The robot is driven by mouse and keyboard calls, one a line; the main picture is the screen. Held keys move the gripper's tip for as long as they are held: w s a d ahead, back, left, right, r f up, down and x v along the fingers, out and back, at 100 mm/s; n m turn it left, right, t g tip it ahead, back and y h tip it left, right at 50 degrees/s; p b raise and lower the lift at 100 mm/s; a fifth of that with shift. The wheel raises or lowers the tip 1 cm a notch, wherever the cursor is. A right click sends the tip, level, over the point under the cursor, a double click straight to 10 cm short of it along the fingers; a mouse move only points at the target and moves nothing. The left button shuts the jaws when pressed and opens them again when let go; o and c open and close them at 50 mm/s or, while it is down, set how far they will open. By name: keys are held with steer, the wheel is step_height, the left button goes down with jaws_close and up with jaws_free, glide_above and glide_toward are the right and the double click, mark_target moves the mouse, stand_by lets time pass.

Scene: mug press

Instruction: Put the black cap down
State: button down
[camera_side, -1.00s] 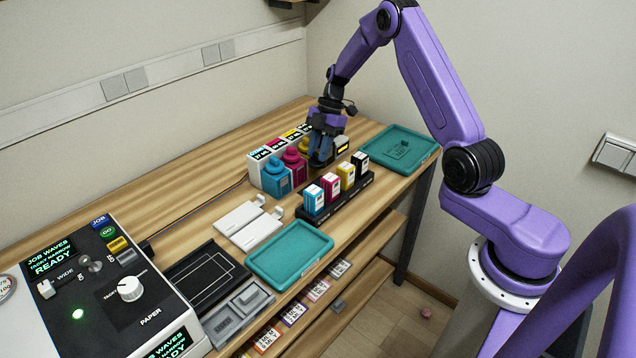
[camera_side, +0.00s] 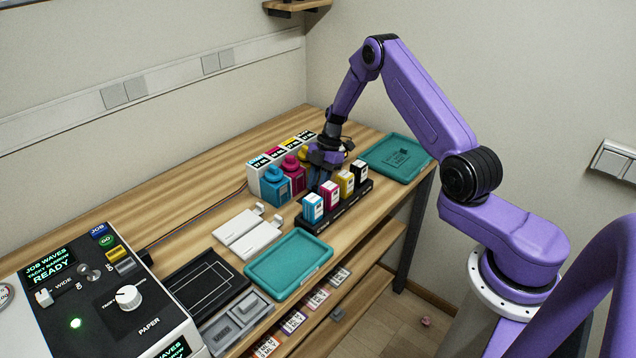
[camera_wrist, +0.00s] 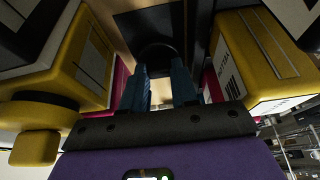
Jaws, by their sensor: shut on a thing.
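My gripper (camera_side: 317,183) is low over the table, between the row of ink bottles and the cartridge rack. In the wrist view its two blue fingers (camera_wrist: 160,84) are shut on the black cap (camera_wrist: 158,57), a dark round shape at the fingertips. The cap is mostly in shadow there, and I cannot tell whether it touches the surface below. In the side view the fingers and arm hide the cap. The black bottle is also hidden behind my gripper in the side view.
Cyan (camera_side: 274,186) and magenta (camera_side: 292,168) bottles stand close on the left, with a yellow one (camera_wrist: 75,65) beside the fingers. The cartridge rack (camera_side: 345,208) is close on the right. Teal trays lie at the back (camera_side: 418,174) and front (camera_side: 262,267).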

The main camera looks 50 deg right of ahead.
steer(key=shift+f, duration=0.15)
steer(key=c, duration=1.1)
jaws_free()
steer(key=shift+c, duration=0.2)
